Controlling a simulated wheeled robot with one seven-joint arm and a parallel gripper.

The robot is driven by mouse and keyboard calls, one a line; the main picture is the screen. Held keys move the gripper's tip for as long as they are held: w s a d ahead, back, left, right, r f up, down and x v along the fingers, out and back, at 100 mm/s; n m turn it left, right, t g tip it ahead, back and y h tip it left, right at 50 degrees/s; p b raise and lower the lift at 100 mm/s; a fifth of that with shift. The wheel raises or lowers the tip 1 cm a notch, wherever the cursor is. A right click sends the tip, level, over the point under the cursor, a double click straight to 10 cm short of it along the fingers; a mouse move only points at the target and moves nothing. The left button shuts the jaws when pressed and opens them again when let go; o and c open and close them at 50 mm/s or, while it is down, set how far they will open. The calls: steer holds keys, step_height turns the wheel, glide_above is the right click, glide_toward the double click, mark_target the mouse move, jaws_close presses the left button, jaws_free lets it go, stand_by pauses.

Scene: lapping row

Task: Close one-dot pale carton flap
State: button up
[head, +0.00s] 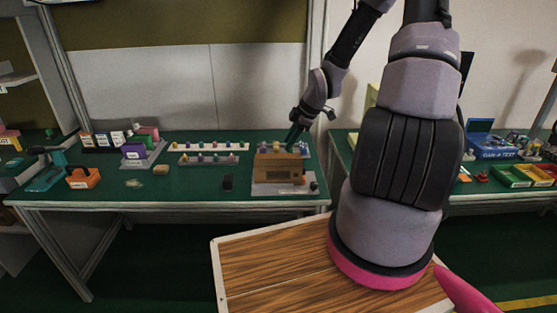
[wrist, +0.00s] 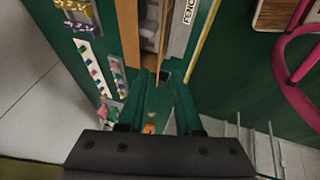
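A brown, box-like carton (head: 279,172) stands on a grey board on the green bench in the head view. Tan panels, likely its walls or flaps, show at the top middle of the wrist view (wrist: 130,30). A thin tan edge (wrist: 160,62) lies just beyond my fingertips; I cannot tell whether it is a flap or whether they touch it. My gripper (head: 294,134), with dark green fingers, points down at the carton's top. In the wrist view, my gripper (wrist: 162,84) shows a gap between the fingers and holds nothing visible. No dot mark is legible.
Rows of small coloured pieces (head: 205,158) lie left of the carton. A wood-topped surface (head: 275,265) is in front.

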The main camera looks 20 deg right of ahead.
mark_target(279, 159)
steer(key=x, duration=1)
steer(key=shift+s, duration=0.1)
jaws_close()
stand_by(1.1)
